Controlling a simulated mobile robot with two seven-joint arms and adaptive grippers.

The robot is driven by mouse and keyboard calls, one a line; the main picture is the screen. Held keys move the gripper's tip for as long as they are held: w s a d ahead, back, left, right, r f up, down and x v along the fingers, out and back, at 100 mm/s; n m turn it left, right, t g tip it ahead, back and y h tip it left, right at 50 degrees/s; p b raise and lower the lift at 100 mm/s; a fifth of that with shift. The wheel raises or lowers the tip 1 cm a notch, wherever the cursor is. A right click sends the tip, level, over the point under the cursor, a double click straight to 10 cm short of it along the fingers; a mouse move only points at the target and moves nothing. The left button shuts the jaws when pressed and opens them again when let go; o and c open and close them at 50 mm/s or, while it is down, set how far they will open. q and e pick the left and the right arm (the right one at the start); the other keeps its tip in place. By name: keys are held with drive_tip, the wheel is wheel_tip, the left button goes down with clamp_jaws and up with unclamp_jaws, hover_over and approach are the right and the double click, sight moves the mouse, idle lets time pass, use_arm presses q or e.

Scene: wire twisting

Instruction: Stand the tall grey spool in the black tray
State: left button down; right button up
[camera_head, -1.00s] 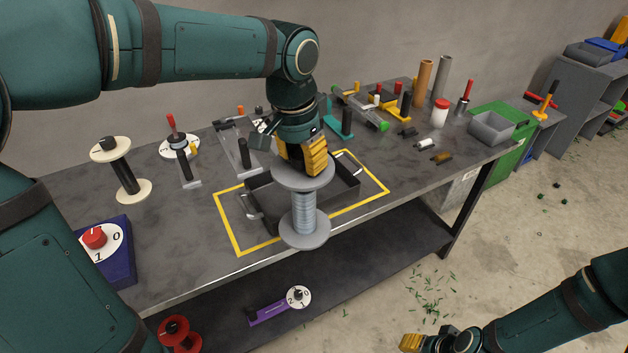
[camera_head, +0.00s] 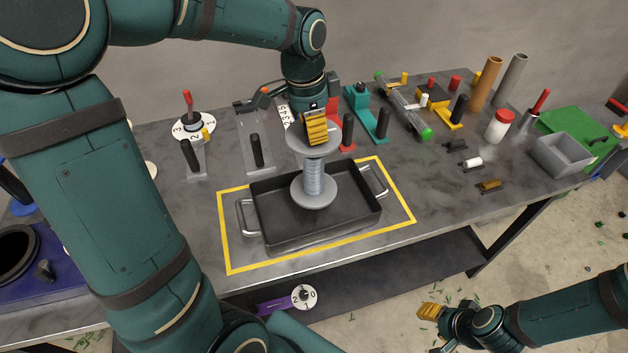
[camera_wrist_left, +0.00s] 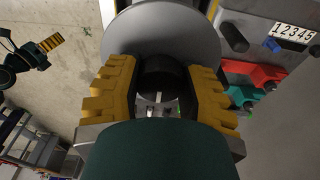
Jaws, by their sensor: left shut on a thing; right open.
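The tall grey spool (camera_head: 314,178) is upright in the head view, with wide grey flanges at top and bottom. My left gripper (camera_head: 315,130) is shut on its top end; in the left wrist view the yellow fingers (camera_wrist_left: 160,95) close around a dark hub above the grey flange (camera_wrist_left: 160,35). The black tray (camera_head: 277,232) lies inside a yellow outline on the bench. The spool's lower flange appears over the tray's interior; whether it touches the floor I cannot tell. My right gripper (camera_head: 430,330) is open and empty at the lower right, away from the bench.
The tray has metal handles at both ends (camera_head: 243,217). Black-posted stands (camera_head: 256,152) and a red-based post (camera_head: 347,132) stand behind it. A grey bin (camera_head: 561,156), a white jar with red lid (camera_head: 498,126) and tubes (camera_head: 510,80) are at the right.

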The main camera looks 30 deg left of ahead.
use_arm(q)
wheel_tip(320, 180, down, 8)
drive_tip(key=b, duration=0.1)
idle(0.4)
drive_tip(key=shift+f, duration=0.1)
drive_tip(key=c, duration=0.6)
unclamp_jaws()
drive_tip(key=r, duration=0.4)
drive_tip(key=r+p, duration=0.1)
drive_tip(key=r, duration=0.3)
drive_tip(key=s+a+r, duration=0.1)
drive_tip(key=r, duration=0.3)
drive_tip(key=shift+r+p, duration=0.15)
drive_tip(key=shift+p, duration=0.25)
